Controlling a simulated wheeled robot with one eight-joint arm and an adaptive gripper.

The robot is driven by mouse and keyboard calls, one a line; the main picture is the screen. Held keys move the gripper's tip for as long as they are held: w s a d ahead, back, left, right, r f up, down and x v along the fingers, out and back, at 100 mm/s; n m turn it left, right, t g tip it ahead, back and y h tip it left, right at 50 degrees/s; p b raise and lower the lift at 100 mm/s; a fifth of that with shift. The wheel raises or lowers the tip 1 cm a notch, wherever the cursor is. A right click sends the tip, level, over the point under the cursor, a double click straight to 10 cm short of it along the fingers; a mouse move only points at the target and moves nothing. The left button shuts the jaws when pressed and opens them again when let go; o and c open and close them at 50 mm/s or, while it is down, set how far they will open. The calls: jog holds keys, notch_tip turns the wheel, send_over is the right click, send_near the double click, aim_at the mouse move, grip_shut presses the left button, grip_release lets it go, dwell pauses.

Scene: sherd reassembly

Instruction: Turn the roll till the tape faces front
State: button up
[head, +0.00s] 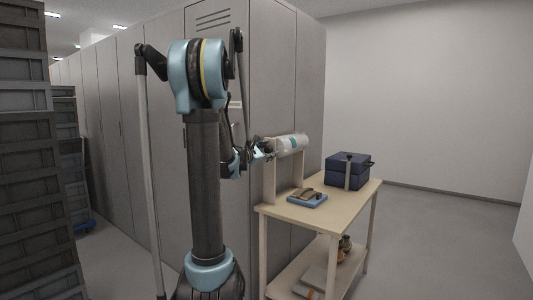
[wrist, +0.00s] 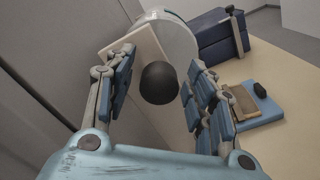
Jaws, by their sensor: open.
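A white roll (head: 296,143) lies level on an upright wooden stand (head: 271,184) at the table's left end. A small teal patch, perhaps the tape (head: 291,143), shows on its side in the head view. In the wrist view the white roll (wrist: 181,38) is seen end-on, with a dark round knob (wrist: 160,83) in front of it. My gripper (head: 266,150) is at the roll's left end. Its fingers (wrist: 160,88) are open on either side of the knob, with gaps visible.
The wooden table (head: 330,203) carries a blue tray (head: 307,202) with brownish pieces and a dark blue box (head: 347,172). Grey lockers (head: 272,75) stand close behind my arm. Dark stacked crates (head: 38,190) are at the left. Floor at the right is clear.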

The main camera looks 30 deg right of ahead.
jog(key=c, duration=1.1)
jog(key=shift+m, duration=0.4)
jog(key=o, duration=1.1)
jog(key=v, duration=1.2)
jog(key=shift+f, duration=0.15)
